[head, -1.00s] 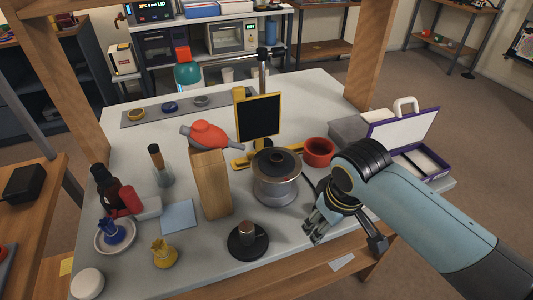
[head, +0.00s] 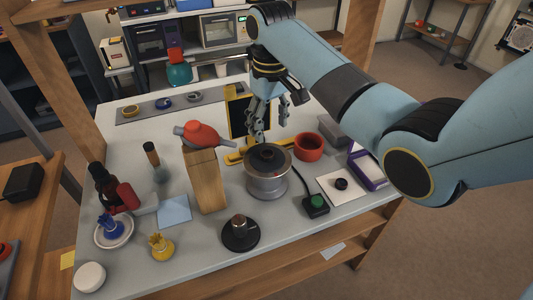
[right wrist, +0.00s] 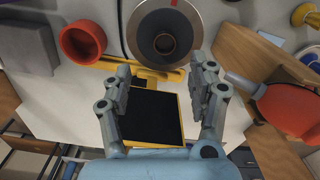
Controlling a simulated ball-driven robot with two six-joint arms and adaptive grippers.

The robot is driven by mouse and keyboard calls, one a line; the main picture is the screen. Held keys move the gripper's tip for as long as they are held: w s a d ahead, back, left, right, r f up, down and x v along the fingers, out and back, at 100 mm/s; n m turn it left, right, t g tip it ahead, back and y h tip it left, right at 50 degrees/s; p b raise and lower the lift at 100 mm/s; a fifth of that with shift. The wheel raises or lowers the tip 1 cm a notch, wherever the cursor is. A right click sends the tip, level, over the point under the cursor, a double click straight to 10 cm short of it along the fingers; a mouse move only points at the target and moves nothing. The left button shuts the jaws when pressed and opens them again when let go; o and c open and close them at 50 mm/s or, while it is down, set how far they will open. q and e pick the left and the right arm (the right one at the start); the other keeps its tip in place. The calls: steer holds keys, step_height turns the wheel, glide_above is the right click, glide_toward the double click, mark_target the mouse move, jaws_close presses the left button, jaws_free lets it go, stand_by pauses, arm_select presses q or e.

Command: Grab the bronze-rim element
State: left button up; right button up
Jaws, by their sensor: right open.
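A small ring with a bronze-yellow rim (head: 131,111) lies at the left end of the grey strip (head: 184,108) at the back of the table. A blue-rimmed ring (head: 164,103) and a grey-rimmed ring (head: 193,97) lie to its right on the strip. My right gripper (head: 270,122) is open and empty, well to the right of the strip, above the table near the black panel and the silver drum. In the right wrist view its fingers (right wrist: 163,70) are spread over the yellow-framed panel, and no ring shows between them. My left gripper is not in view.
A silver drum with a dark top (head: 268,182) stands below my right gripper, beside a red bowl (head: 308,147). The yellow-framed black panel (head: 237,118) and a wooden block (head: 208,183) bearing a red object (head: 203,134) stand to the left.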

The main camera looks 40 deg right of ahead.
mark_target(267, 153)
steer(key=f, duration=0.7)
steer(key=shift+a+f, duration=0.35)
steer(key=shift+f, duration=0.05)
steer(key=c, duration=1)
steer(key=shift+r, duration=0.15)
